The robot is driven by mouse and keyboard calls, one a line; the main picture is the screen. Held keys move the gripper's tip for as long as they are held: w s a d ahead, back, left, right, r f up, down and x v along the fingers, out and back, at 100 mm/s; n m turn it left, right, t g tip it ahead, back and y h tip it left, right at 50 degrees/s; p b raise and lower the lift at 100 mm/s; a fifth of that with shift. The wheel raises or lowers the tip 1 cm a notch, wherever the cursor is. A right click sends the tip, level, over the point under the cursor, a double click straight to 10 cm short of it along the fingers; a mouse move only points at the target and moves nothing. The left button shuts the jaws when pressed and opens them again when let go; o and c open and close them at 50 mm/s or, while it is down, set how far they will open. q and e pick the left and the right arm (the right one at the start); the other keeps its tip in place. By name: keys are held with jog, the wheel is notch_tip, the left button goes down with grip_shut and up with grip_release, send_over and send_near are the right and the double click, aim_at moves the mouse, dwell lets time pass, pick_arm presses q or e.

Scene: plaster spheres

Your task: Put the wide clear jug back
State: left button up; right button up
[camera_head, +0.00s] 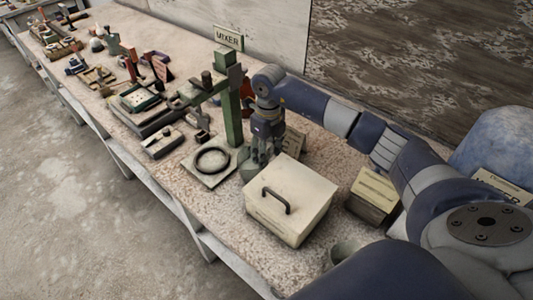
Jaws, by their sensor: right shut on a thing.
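A greenish, see-through vessel (248,170), which looks like the wide clear jug, stands upright on or just above the bench behind the pale lidded box. The box hides much of it, so I cannot tell whether its base touches the bench. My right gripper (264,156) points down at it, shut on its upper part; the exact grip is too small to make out. The jug is right of a pale square plate (194,173) with a black ring (212,160) on it. My left gripper is not in view.
The pale box (285,205) with a dark handle stands close in front of the gripper. The green mixer post (228,110) rises just left of it, under a MIXER sign (228,37). A small box (373,197) and a cup (343,251) stand to the right.

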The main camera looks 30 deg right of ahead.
jog(key=shift+f, duration=0.8)
jog(key=o, duration=1.6)
jog(key=shift+o, duration=0.2)
jog(key=r+b, duration=0.2)
jog(key=r, duration=0.9)
jog(key=shift+d+b, duration=0.2)
jog(key=shift+b, duration=0.15)
jog(key=shift+r, duration=0.5)
